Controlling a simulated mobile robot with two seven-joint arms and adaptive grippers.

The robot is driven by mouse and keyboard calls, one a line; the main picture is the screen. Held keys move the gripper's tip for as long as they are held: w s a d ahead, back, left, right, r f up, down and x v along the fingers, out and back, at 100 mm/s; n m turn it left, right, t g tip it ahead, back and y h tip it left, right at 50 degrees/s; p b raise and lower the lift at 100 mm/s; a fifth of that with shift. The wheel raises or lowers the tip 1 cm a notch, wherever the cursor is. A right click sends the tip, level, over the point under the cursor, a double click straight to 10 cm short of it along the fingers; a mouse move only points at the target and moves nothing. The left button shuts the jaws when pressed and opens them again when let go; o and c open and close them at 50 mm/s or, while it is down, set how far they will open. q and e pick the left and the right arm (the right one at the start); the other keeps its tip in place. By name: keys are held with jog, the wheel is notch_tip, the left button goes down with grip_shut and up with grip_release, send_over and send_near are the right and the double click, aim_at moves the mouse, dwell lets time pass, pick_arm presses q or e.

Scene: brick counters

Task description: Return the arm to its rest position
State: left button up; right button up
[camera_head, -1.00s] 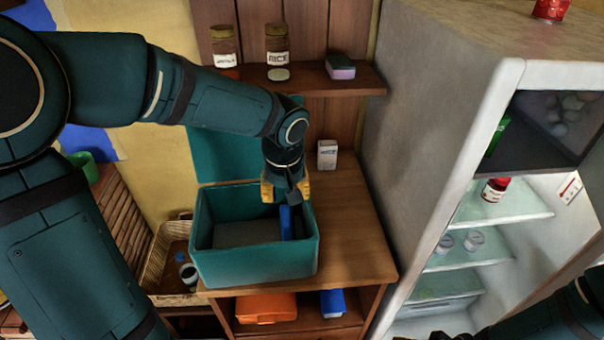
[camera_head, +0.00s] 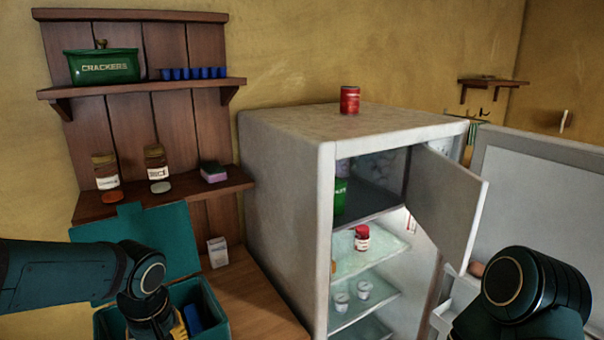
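My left arm comes in from the left at the bottom. Its gripper (camera_head: 180,328) is at the open teal box (camera_head: 215,301), with yellow finger parts just showing at the lower picture edge. The fingertips are hidden or cut off, so I cannot tell whether it is open or shut. A blue item (camera_head: 193,319) shows in the box, right beside the gripper; whether they touch is unclear. The box's raised teal lid (camera_head: 160,232) stands behind. My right arm shows at bottom right as a rounded dark link; its gripper is out of view.
The box stands on a wooden counter (camera_head: 258,300) with a small white carton (camera_head: 217,252). Above are wall shelves with two jars, a sponge (camera_head: 213,172) and a green crackers tin (camera_head: 101,66). A grey fridge (camera_head: 285,190) stands right, its upper door (camera_head: 445,205) ajar.

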pick_arm(q)
jog(key=d+f+m+h, duration=0.3)
jog(key=d+f, duration=0.6)
jog(key=f, duration=0.4)
jog(key=s+d+f+h, duration=0.1)
jog(key=s+d+f, duration=0.2)
jog(key=s+f, duration=0.2)
jog(key=s+d+f+m, duration=0.1)
jog(key=s+d+f, duration=0.2)
jog(key=f, duration=0.8)
jog(key=shift+s+d+m+h, duration=0.15)
jog(key=shift+s+m+h, duration=0.2)
jog(key=shift+s, duration=0.5)
jog(key=shift+d+f, duration=0.1)
